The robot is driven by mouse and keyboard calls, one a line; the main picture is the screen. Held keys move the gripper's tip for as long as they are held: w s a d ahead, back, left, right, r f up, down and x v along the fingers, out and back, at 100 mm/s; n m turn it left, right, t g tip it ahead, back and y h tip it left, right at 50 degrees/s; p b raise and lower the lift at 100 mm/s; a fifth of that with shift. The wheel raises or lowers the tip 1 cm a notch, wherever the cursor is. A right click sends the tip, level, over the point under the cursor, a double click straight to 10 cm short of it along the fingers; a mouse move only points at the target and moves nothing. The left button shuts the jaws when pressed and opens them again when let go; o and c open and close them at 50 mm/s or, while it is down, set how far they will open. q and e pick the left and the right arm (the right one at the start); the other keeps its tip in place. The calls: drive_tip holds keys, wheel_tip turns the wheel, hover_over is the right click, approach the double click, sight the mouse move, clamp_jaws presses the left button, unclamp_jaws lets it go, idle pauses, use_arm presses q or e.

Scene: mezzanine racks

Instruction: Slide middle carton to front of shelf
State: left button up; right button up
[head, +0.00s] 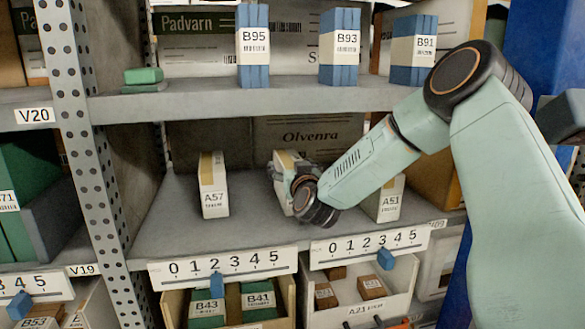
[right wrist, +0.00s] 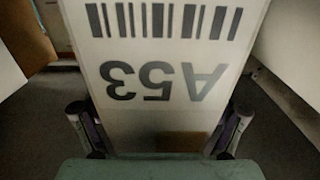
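The middle carton (head: 285,168), white with a tan band, stands on the shelf between carton A57 (head: 214,190) and carton A51 (head: 390,204). My right gripper (head: 317,198) is at its right front side and hides part of it in the head view. In the right wrist view the carton's label reads A53 (right wrist: 165,82), upside down. The two fingers (right wrist: 160,132) are spread, one on each side of the carton, with what look like narrow gaps; contact is hard to judge. My left gripper is not in view.
A brown Olvenra box (head: 305,130) stands behind the cartons. The shelf (head: 175,225) is bare in front of A57. Scale strips (head: 225,267) line its front edge, above bins with coloured boxes. A perforated post (head: 85,130) stands left; the shelf above holds blue-and-white packs.

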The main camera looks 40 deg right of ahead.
drive_tip(key=shift+s+r, duration=0.15)
drive_tip(key=shift+s, duration=0.05)
drive_tip(key=c, duration=0.6)
drive_tip(key=shift+w, duration=0.1)
drive_tip(key=c, duration=0.8)
drive_tip(key=shift+a+f, duration=0.15)
drive_tip(key=shift+f, duration=0.1)
